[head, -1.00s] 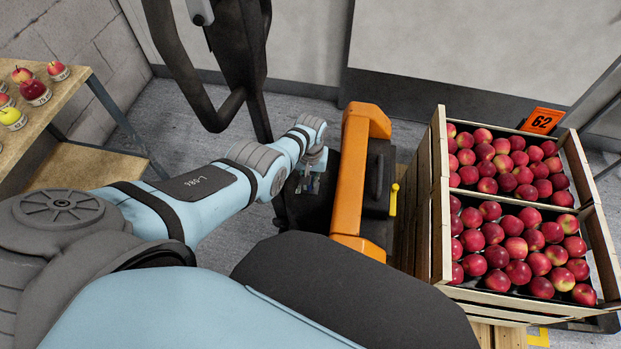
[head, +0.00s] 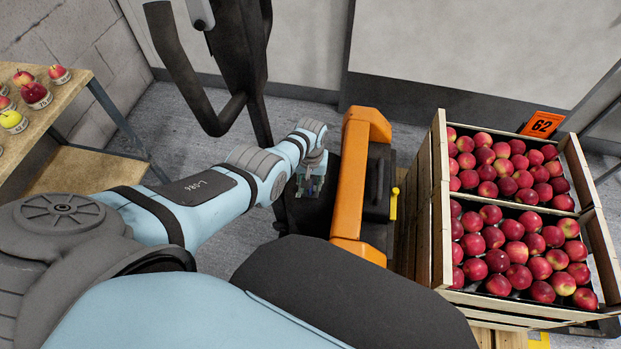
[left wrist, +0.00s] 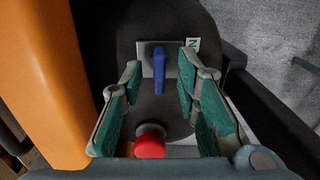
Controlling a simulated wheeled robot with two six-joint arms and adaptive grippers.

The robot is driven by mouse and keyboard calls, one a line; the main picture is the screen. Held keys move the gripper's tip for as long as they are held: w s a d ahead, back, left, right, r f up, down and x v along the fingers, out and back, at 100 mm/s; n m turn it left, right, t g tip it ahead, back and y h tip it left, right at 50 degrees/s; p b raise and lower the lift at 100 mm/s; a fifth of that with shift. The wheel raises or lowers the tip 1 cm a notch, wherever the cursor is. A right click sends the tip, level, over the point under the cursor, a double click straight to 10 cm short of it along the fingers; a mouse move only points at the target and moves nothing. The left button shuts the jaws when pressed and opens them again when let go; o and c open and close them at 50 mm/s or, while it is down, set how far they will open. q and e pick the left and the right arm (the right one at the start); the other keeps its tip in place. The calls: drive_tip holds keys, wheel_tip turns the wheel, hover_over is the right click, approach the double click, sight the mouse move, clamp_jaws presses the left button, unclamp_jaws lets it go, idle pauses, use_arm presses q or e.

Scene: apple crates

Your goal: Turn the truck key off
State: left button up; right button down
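The blue key (left wrist: 158,72) stands on a light plate on the dark truck panel in the left wrist view. Its long side runs up and down the picture, and a green "N" label (left wrist: 193,44) lies to its right. My left gripper (left wrist: 161,66) is open, with one green-padded finger on each side of the key and visible gaps to it. I cannot tell how deep the key lies between the fingertips. In the head view the left gripper (head: 311,186) points down at the truck's dark panel, and the key is too small to make out. My right gripper is not in view.
A red button (left wrist: 150,142) stands close by the key, between the fingers in the picture. The orange truck cover (head: 349,190) rises right beside the gripper. Wooden crates (head: 439,200) of red apples stand to the right. A table (head: 66,98) with apples stands at the left.

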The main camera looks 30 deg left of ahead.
use_arm(q)
wheel_tip(320, 180, up, 12)
idle(0.4)
